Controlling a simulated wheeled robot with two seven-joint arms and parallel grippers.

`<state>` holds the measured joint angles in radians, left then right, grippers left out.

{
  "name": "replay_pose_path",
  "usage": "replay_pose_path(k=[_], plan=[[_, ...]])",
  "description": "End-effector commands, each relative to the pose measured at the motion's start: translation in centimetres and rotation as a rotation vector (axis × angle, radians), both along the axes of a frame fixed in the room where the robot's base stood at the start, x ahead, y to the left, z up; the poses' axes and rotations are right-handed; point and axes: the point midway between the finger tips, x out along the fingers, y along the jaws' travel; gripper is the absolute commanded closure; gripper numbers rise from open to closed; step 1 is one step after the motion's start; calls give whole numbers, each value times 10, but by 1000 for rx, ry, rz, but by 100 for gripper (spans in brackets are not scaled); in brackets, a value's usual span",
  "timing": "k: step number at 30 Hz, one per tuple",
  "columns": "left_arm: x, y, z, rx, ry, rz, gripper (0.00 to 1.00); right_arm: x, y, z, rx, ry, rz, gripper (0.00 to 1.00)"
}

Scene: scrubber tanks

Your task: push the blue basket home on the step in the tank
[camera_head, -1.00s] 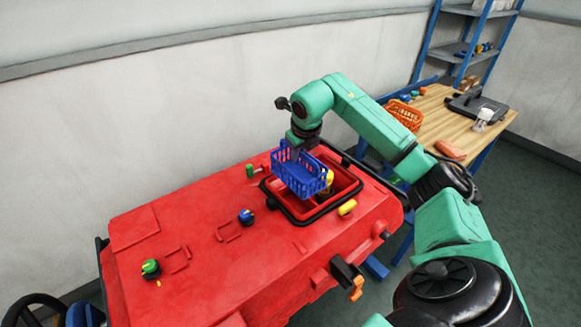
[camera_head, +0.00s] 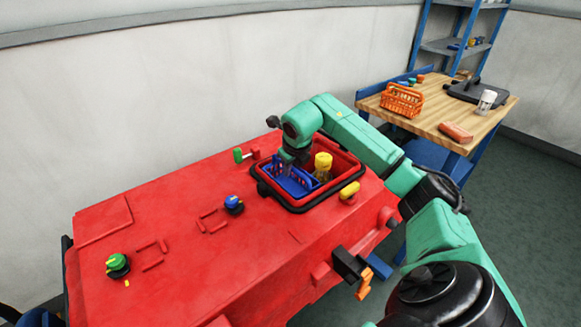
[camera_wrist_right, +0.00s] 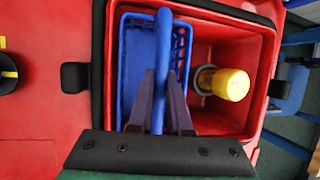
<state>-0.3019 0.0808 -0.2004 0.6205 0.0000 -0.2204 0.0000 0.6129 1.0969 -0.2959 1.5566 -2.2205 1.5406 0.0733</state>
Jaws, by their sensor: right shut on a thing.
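The blue basket (camera_head: 290,182) sits down inside the opening of the red tank (camera_head: 336,195), on the left side of the opening. In the right wrist view the basket (camera_wrist_right: 133,60) lies beside the left wall, its handle running between the fingers. My right gripper (camera_wrist_right: 158,98) is shut on that handle; in the head view the gripper (camera_head: 290,163) reaches down into the opening. The step under the basket is hidden, so I cannot tell whether the basket touches it. My left gripper is not in view.
A yellow-capped part (camera_head: 323,162) stands in the tank right of the basket; it also shows in the wrist view (camera_wrist_right: 232,84). A black rim (camera_head: 299,208) surrounds the opening. An orange basket (camera_head: 401,100) is on the wooden table.

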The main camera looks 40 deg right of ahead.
Motion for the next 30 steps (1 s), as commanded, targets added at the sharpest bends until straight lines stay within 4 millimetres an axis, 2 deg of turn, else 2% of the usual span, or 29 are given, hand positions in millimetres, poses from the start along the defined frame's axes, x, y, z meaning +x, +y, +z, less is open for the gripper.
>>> replay_pose_path(k=[11, 21, 30], plan=[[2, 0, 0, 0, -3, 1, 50, 0, 0, 0, 0, -1, 0, 100], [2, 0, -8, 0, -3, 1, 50, 1, -1, -13, 0, 0, 0, 100], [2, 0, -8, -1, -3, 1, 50, 2, 0, -13, 0, -1, 0, 100]])
